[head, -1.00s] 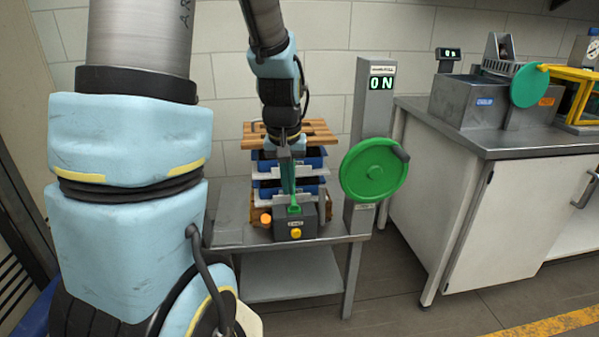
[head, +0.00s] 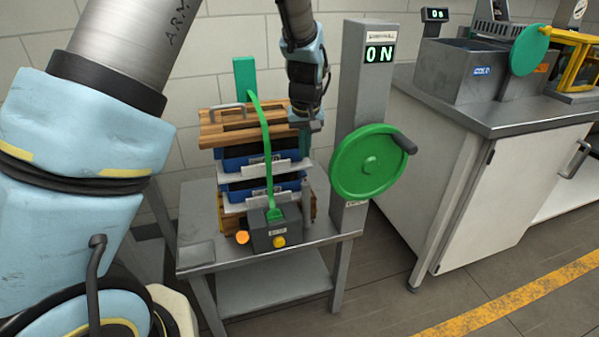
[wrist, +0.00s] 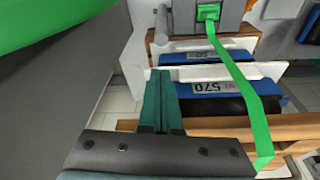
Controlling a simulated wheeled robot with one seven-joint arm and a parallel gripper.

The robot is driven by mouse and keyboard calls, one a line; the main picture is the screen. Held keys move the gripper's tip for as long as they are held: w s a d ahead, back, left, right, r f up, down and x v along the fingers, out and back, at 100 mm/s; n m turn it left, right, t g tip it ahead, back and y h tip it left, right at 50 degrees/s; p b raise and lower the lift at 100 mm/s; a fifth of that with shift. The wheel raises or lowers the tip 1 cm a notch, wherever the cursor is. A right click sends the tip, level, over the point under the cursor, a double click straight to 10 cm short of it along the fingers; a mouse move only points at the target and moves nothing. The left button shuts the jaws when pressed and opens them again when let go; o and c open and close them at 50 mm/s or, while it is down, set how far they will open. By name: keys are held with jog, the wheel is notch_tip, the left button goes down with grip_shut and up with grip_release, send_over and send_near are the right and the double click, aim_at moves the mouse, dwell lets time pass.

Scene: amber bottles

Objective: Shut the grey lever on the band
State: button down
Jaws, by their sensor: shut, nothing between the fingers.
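A green band (head: 266,150) runs over a stack of blue trays (head: 250,155) and down to a dark grey box (head: 275,231) on the stack's front. A grey rod, apparently the lever (head: 306,208), stands upright along the box's right side. It also shows in the wrist view (wrist: 163,22), beside the box (wrist: 225,16). My gripper is at the right of the stack top, above and apart from the lever. Its teal fingers (wrist: 162,100) are together and empty in the wrist view. I cannot make out the fingertips in the head view.
A grey post with a green handwheel (head: 370,162) and an "ON" display stands close right of the stack. A wooden board (head: 225,130) with a grey handle tops the stack. The grey table (head: 190,222) has bare room at left. A bench (head: 500,105) stands at right.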

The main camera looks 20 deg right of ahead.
aim_at(309, 187)
jog(key=shift+f, duration=0.15)
jog(key=p+x, duration=0.1)
jog(key=x, duration=0.8)
jog(key=shift+f+p, duration=0.35)
jog(key=shift+p, duration=0.05)
jog(key=s, duration=0.4)
jog(key=shift+a+r, duration=0.25)
jog(key=shift+r, duration=0.1)
